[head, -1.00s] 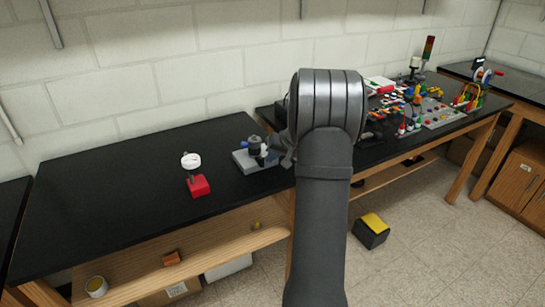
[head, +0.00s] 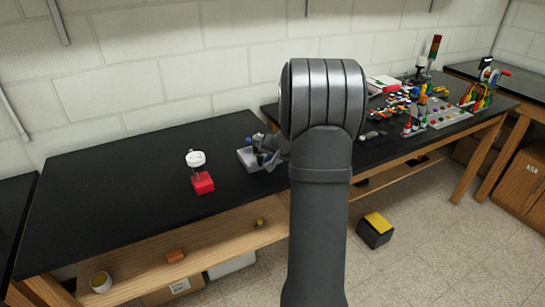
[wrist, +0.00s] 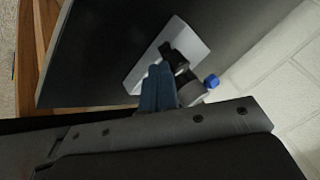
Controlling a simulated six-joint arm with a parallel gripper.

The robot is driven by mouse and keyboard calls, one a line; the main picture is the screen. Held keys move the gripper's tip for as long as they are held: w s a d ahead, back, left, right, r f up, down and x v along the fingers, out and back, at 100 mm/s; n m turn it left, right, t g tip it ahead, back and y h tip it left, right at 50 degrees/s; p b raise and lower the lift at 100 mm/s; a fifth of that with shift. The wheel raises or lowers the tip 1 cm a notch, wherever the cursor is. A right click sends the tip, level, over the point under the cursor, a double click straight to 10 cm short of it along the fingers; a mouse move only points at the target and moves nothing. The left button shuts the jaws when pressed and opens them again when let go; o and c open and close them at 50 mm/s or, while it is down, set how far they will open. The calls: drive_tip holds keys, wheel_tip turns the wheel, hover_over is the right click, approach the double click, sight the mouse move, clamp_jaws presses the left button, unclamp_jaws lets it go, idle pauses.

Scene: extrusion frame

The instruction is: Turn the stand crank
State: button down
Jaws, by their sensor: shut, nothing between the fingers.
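The stand crank has a light grey base plate (head: 246,158) on the black bench, left of my arm in the head view. A dark upright body with a small blue knob (head: 258,137) sits on it. The wrist view shows the plate (wrist: 145,62), a black part (wrist: 174,55) and the blue knob (wrist: 212,81). My gripper (head: 267,159) is at the right side of the stand, partly covering it. In the wrist view its fingers (wrist: 158,72) are together and empty, close to the black part. I cannot tell whether they touch it. My wrist hides part of the stand.
A panel with coloured parts (head: 440,112) stands behind my arm on the right. A grey wall (head: 150,70) rises behind the bench.

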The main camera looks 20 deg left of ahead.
drive_tip(key=shift+s+a+m+t+h, duration=0.3)
drive_tip(key=shift+s+a+m, duration=0.1)
drive_tip(key=shift+a+m, duration=0.25)
drive_tip(key=shift+s+a+m+t+h, duration=0.35)
drive_tip(key=shift+a+m, duration=0.15)
drive_tip(key=shift+m, duration=0.25)
drive_tip(key=shift+s+a, duration=0.15)
drive_tip(key=shift+a, duration=0.35)
drive_tip(key=shift+s+a, duration=0.15)
drive_tip(key=shift+a, duration=0.35)
drive_tip(key=shift+s+a, duration=0.1)
drive_tip(key=shift+a, duration=1.8)
drive_tip(key=shift+w+a, duration=0.2)
drive_tip(key=shift+a, duration=0.4)
drive_tip(key=shift+w+a, duration=0.2)
drive_tip(key=shift+a, duration=0.4)
drive_tip(key=shift+w+a, duration=0.55)
drive_tip(key=shift+a, duration=0.25)
drive_tip(key=shift+w+a, duration=0.5)
drive_tip(key=shift+a, duration=0.25)
drive_tip(key=shift+w+a+m, duration=0.2)
drive_tip(key=shift+w+m, duration=0.05)
drive_tip(key=shift+m, duration=0.05)
drive_tip(key=shift+s, duration=0.1)
